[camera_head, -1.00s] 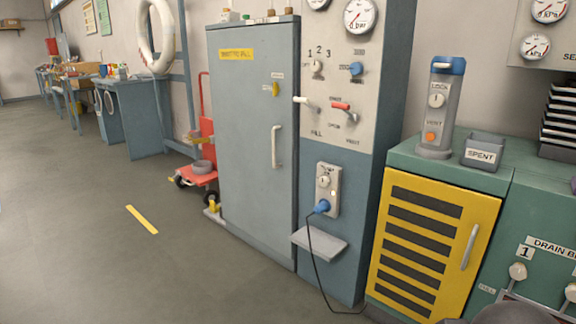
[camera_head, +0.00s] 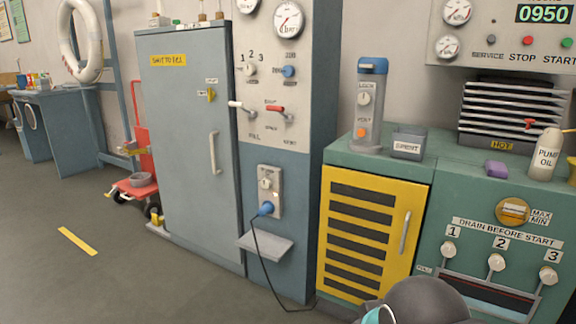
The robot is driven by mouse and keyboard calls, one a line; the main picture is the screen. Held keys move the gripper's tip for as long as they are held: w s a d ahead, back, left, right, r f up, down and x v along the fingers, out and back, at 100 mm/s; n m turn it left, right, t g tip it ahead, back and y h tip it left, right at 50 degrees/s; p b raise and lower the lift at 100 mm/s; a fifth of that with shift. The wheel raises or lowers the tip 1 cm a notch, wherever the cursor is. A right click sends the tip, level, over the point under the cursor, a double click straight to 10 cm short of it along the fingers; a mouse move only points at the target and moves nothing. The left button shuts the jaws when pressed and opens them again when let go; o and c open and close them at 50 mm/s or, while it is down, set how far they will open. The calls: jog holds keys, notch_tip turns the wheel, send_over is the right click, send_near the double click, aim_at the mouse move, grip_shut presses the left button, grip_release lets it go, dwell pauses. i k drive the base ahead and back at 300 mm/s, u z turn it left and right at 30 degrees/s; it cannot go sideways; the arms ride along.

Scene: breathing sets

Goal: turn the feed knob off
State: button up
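No label that I can read says "feed", so I cannot tell for certain which knob it is. On the tall grey panel, a pale selector knob (camera_head: 250,70) sits under the numbers 1 2 3, and a blue knob (camera_head: 288,71) is to its right. Lower on the blue part of the panel, a small grey switch box (camera_head: 277,203) carries a pale knob (camera_head: 266,184) above a blue plug (camera_head: 266,209) with a black cable. Their exact settings are too small to read. My gripper is not in view; only a dark rounded part of my arm shows at the bottom right.
A grey shelf (camera_head: 265,244) juts out below the switch box. The yellow louvred door (camera_head: 368,235) and green bench (camera_head: 470,190) stand right of the panel. A grey cabinet (camera_head: 188,150) is at left. The floor (camera_head: 110,275) at front left is clear.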

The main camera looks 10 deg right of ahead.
aim_at(250, 70)
jog(key=u, duration=0.35)
jog(key=i, duration=0.4)
jog(key=u, duration=0.6)
jog(key=i, duration=1.15)
jog(key=z, duration=0.5)
